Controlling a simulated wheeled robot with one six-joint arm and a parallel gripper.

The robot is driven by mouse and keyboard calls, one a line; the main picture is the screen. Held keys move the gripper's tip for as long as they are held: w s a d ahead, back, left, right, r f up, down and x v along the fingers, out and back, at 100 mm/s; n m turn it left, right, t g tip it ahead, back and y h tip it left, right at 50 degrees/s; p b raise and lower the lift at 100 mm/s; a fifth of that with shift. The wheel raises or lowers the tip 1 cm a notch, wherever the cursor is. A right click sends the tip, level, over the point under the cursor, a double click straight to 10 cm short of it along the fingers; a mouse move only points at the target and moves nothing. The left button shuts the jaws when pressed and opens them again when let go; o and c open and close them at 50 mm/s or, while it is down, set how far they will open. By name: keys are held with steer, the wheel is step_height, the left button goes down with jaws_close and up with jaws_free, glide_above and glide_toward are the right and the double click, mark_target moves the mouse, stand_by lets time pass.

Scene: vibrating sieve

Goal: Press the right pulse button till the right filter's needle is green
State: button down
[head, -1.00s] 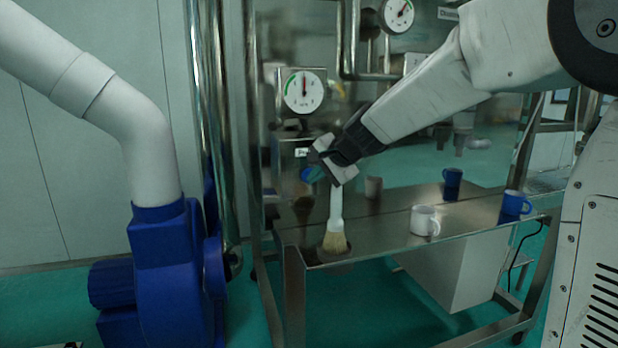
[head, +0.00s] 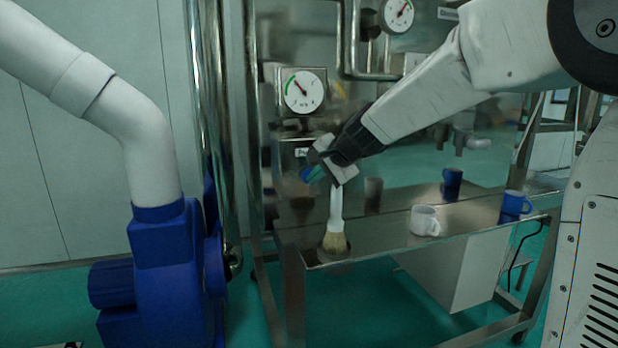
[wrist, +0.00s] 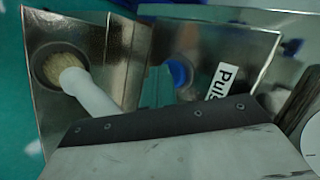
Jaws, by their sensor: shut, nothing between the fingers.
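A blue pulse button (head: 307,174) sits on a metal box, partly hidden by my gripper. In the wrist view the blue button (wrist: 181,73) shows beside a partly covered label (wrist: 222,80) reading "Puls". My gripper (head: 322,162) is shut and empty, right at the button; I cannot tell whether it touches. Above stands a round white gauge (head: 304,91); its needle points up-left, toward the green arc. A second gauge (head: 398,14) is higher at the back, its needle pointing up-right.
A blue blower (head: 165,265) with a white duct is at left.

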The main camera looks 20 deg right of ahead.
steer(key=shift+s, duration=0.6)
steer(key=shift+s, duration=2.5)
steer(key=s+f+n+g+h, duration=0.1)
steer(key=s+f+n+g, duration=0.1)
steer(key=s, duration=1)
steer(key=s+d+f+n+g+h, duration=0.1)
steer(key=s+f+n+g, duration=0.2)
steer(key=s, duration=0.9)
steer(key=s+d+f+n+g+h, duration=0.1)
steer(key=s+n, duration=0.5)
steer(key=s, duration=0.6)
steer(key=shift+d+f+g+h, duration=0.15)
steer(key=shift+f+g+h, duration=0.25)
steer(key=shift+f+g, duration=0.45)
